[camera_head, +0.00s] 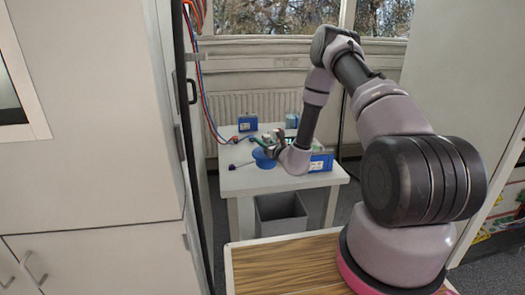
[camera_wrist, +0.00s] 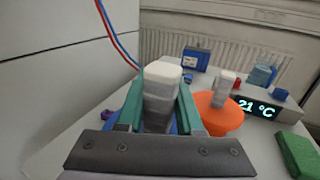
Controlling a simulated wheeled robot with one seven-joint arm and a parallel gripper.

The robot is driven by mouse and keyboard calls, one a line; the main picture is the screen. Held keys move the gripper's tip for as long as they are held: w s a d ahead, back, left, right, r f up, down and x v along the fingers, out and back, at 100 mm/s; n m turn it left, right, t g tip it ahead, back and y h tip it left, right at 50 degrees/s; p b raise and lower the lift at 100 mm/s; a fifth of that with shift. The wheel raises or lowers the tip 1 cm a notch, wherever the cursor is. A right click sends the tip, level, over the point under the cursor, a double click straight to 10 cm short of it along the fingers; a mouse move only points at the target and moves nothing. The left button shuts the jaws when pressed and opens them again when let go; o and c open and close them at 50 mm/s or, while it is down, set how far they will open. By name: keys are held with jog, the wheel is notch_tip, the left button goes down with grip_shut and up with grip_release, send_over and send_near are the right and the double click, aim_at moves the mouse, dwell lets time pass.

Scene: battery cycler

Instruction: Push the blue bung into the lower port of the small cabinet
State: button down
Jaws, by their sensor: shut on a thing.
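My gripper (camera_wrist: 160,95) has green fingers and is shut on the pale grey grip (camera_wrist: 160,100) of the blue bung (camera_wrist: 184,127). The blue body shows only at the edges of the fingers, below the grip. In the head view, the blue bung (camera_head: 264,159) shows as a blue disc at my gripper (camera_head: 272,146), over the white table. I cannot tell whether it touches the tabletop. I cannot make out the lower port in either view.
An orange bung (camera_wrist: 220,116) with a grey grip stands close right of my fingers. A green block (camera_wrist: 298,154) lies at the right. A blue box (camera_wrist: 196,58) stands behind. Red and blue hoses (camera_wrist: 118,35) hang at the left. A grey bin (camera_head: 282,215) stands under the table.

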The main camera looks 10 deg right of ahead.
notch_tip(320, 180, up, 10)
dwell(0.6)
jog(key=shift+r, duration=0.1)
